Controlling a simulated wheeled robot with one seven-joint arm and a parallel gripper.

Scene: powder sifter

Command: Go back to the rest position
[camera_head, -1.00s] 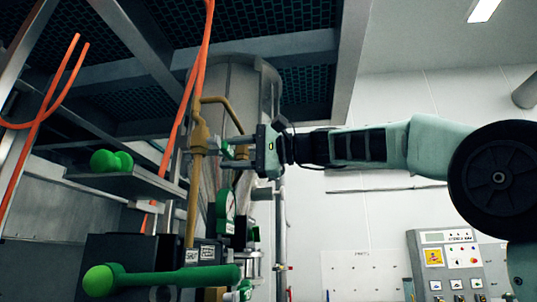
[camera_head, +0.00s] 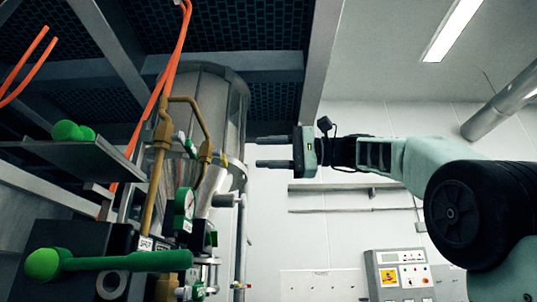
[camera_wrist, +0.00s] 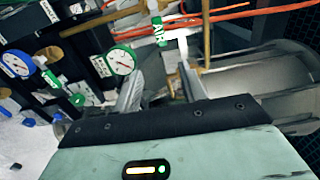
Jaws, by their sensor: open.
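My gripper (camera_head: 266,152) is open and empty at the end of my pale green arm in the head view. Its two fingers point left towards the metal cylinder (camera_head: 218,110) and brown pipes (camera_head: 162,135), with a visible gap between. In the wrist view the open fingers (camera_wrist: 158,78) stand apart with nothing held between them. A green-tagged valve handle (camera_wrist: 158,28) lies beyond them, near a green-rimmed gauge (camera_wrist: 121,61).
A green lever (camera_head: 120,262) and a green knob (camera_head: 72,131) stick out at left. Orange hoses (camera_head: 170,75) hang from the overhead frame (camera_head: 270,62). A control panel (camera_head: 401,277) is at the lower right wall. Open space lies right of the pipes.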

